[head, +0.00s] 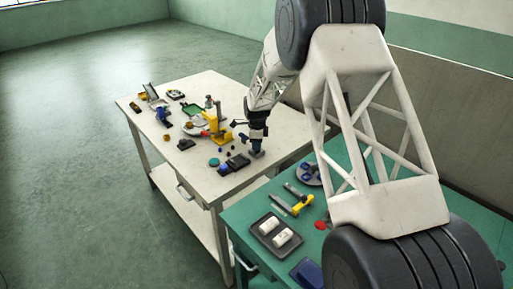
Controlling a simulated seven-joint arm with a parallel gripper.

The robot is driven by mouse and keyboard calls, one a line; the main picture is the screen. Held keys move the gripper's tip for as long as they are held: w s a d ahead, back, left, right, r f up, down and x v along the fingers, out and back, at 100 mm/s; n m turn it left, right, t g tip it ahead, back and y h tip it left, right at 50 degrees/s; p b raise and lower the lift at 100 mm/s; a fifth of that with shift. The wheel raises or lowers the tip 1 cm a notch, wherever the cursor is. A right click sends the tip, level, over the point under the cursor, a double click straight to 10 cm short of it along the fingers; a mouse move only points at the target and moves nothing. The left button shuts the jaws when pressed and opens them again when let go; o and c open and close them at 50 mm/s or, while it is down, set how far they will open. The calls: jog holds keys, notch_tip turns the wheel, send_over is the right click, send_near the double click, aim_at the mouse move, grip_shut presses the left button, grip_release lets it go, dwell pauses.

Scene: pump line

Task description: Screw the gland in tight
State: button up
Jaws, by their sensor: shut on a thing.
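My gripper (257,150) points down over the right part of the white table (285,135). It is shut on a small blue-grey piece at its fingertips, low over the tabletop. The piece is too small in this view to tell whether it is the gland, or whether it sits in a thread. A yellow stand (214,128) is to the left of my gripper. A dark tray with a blue part (234,164) lies just left of and in front of it.
The nearer green table (250,207) holds a black tray with white rolls (274,231), a yellow-handled tool (301,205) and a red piece (321,225). The white table's right end is clear.

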jog(key=m, duration=0.5)
jog(key=shift+m, duration=0.3)
dwell(0.4)
jog(key=shift+m, duration=3.2)
jog(key=o, duration=0.6)
jog(key=shift+r, duration=0.15)
jog(key=shift+r, duration=2.1)
